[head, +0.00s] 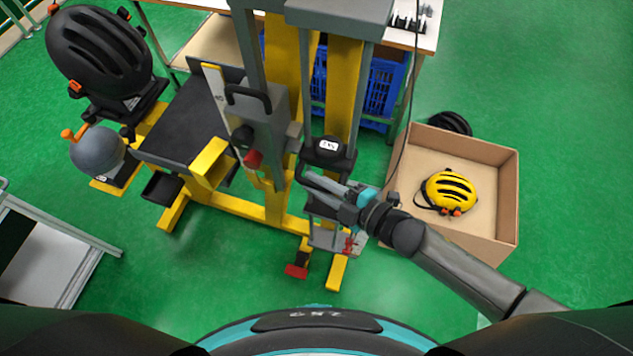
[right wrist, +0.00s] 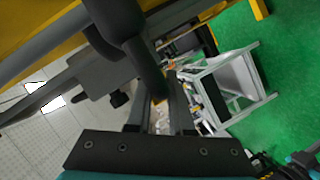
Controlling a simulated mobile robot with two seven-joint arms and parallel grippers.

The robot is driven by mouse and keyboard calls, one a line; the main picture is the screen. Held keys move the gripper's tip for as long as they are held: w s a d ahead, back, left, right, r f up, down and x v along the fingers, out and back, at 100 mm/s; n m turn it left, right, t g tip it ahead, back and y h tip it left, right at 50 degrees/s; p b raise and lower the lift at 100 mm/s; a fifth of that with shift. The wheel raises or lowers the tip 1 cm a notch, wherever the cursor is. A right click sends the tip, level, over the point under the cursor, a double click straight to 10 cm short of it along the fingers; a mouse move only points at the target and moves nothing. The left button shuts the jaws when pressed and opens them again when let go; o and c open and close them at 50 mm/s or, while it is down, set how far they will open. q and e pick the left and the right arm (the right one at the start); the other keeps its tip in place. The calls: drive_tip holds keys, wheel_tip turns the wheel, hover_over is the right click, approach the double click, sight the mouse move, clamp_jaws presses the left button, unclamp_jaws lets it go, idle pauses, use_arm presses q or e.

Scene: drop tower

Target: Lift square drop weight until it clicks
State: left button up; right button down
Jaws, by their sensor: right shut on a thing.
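The black drop weight with a white label (head: 328,147) sits on the right-hand yellow column of the drop tower. I take it to be the square drop weight; its outline is partly hidden. My right gripper (head: 312,182) reaches in from the right, just below the label. In the right wrist view, a thick dark round bar (right wrist: 146,75) runs down between my right fingers (right wrist: 160,112), which are shut on it. I take this bar to be the weight's handle; the contact is hard to see in the head view. My left gripper is not in view.
A grey carriage with a black handle (head: 248,98) is on the left column. A cardboard box (head: 480,225) with a yellow helmet (head: 450,190) stands right. A black helmet (head: 98,50) and a grey headform (head: 98,150) are left. Green floor in front is partly clear.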

use_arm(q)
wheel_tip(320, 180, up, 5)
drive_tip(key=p, duration=0.3)
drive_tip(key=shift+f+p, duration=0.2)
drive_tip(key=shift+p, duration=0.1)
use_arm(e)
drive_tip(key=r, duration=0.5)
drive_tip(key=shift+w+r, duration=0.25)
drive_tip(key=shift+r, duration=0.05)
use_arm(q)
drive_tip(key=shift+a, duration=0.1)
use_arm(e)
drive_tip(key=c, duration=0.8)
unclamp_jaws()
drive_tip(key=shift+s, duration=0.1)
drive_tip(key=shift+f, duration=0.1)
drive_tip(key=shift+s+f, duration=0.15)
drive_tip(key=shift+f, duration=0.05)
drive_tip(key=shift+s+d, duration=0.1)
drive_tip(key=shift+d, duration=0.05)
use_arm(q)
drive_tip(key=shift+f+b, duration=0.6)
drive_tip(key=shift+b, duration=0.05)
use_arm(e)
drive_tip(key=v, duration=1.5)
